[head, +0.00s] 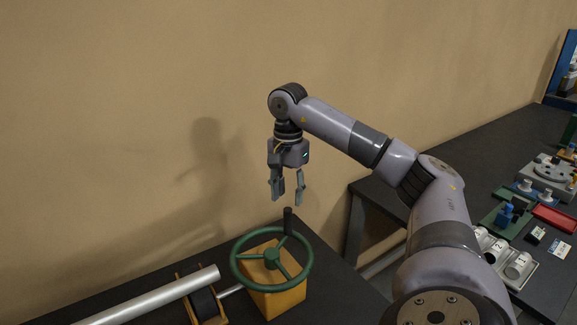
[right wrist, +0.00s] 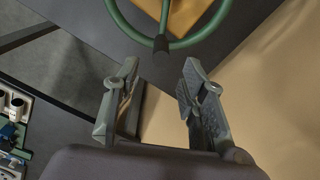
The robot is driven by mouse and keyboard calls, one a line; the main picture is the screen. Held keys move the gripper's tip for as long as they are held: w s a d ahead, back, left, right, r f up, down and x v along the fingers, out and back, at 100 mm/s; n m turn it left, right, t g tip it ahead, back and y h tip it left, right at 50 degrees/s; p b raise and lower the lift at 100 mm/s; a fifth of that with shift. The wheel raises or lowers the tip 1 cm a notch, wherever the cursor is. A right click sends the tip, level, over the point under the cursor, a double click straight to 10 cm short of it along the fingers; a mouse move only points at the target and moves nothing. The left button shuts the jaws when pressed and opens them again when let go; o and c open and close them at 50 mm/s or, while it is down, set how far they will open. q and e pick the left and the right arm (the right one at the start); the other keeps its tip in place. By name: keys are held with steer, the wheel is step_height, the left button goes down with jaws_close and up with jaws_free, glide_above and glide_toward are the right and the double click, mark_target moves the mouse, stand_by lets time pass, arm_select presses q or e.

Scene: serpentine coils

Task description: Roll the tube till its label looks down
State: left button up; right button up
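A long pale grey tube (head: 155,299) lies at the lower left of the head view, by a dark roller on a yellow bracket (head: 205,302). I see no label on the part in view. A green handwheel (head: 240,279) with a dark upright handle (head: 288,221) stands on a yellow block (head: 283,302), and a shaft joins it to the roller. My right gripper (head: 287,196) points down, open and empty, above the handle and apart from it. In the right wrist view, its fingers (right wrist: 155,100) are spread, with the handle (right wrist: 160,45) beyond them. My left gripper is out of view.
A second dark table (head: 480,195) on the right holds a white tray with cylinders (head: 505,262), a red tray (head: 555,219), green plates and small parts. A gap separates the two tables. A tan wall (head: 120,120) runs behind.

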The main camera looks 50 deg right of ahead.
steer(key=shift+r, duration=2.05)
